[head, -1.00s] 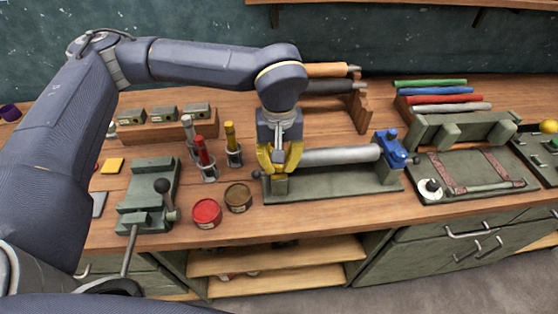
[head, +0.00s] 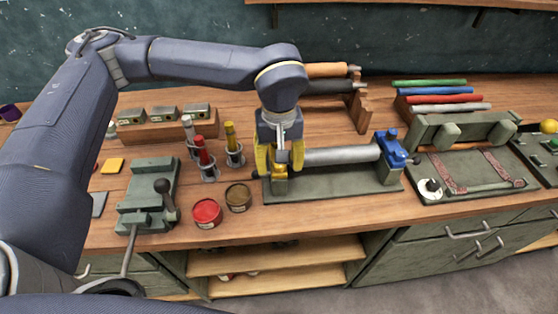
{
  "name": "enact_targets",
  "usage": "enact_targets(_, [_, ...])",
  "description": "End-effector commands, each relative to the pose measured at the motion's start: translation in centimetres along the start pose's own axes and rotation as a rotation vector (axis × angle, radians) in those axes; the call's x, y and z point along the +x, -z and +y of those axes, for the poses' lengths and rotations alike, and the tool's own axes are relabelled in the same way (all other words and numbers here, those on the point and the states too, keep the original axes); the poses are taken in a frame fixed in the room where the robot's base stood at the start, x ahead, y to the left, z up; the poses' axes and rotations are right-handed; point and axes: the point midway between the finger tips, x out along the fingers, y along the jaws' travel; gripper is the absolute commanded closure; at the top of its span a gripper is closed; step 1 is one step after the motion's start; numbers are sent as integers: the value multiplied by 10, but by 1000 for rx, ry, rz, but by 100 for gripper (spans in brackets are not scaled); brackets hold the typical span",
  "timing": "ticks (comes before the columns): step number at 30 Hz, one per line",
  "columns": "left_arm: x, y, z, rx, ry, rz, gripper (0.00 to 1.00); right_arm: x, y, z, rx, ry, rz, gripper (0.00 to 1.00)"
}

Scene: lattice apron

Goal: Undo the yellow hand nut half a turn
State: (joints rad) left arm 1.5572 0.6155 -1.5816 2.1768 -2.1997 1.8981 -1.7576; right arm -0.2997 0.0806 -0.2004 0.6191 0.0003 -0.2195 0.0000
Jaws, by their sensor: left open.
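My left gripper (head: 281,168) is at the left end of a fixture, its jaws pointing down and apart, over an olive end block (head: 279,187). Yellow shows on both sides of the jaws; I cannot separate a yellow hand nut from the yellow fingers there, and the gripper hides much of that end. A grey tube (head: 340,156) runs from there to a blue clamp (head: 389,146) at the right end. Both ends stand on a dark green base plate (head: 335,183). I cannot tell whether the fingers touch anything. My right gripper is not in view.
A red tin (head: 206,211) and a brown tin (head: 238,196) stand left of the fixture, near the bench front. Coloured markers in holders (head: 234,146) stand behind them. A green vise (head: 150,196) is further left. A strapped tray (head: 470,175) lies right.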

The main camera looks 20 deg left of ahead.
Motion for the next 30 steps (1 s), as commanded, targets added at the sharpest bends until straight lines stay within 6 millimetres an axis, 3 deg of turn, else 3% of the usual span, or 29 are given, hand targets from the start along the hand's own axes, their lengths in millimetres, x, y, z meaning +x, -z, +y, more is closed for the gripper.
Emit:
enact_targets(5, [-11,1,0,0,-1,2,47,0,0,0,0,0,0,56])
enact_targets(21, [-97,1,0,0,-2,3,47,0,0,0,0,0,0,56])
enact_targets(30, [-118,0,0,0,0,0,47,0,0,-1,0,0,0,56])
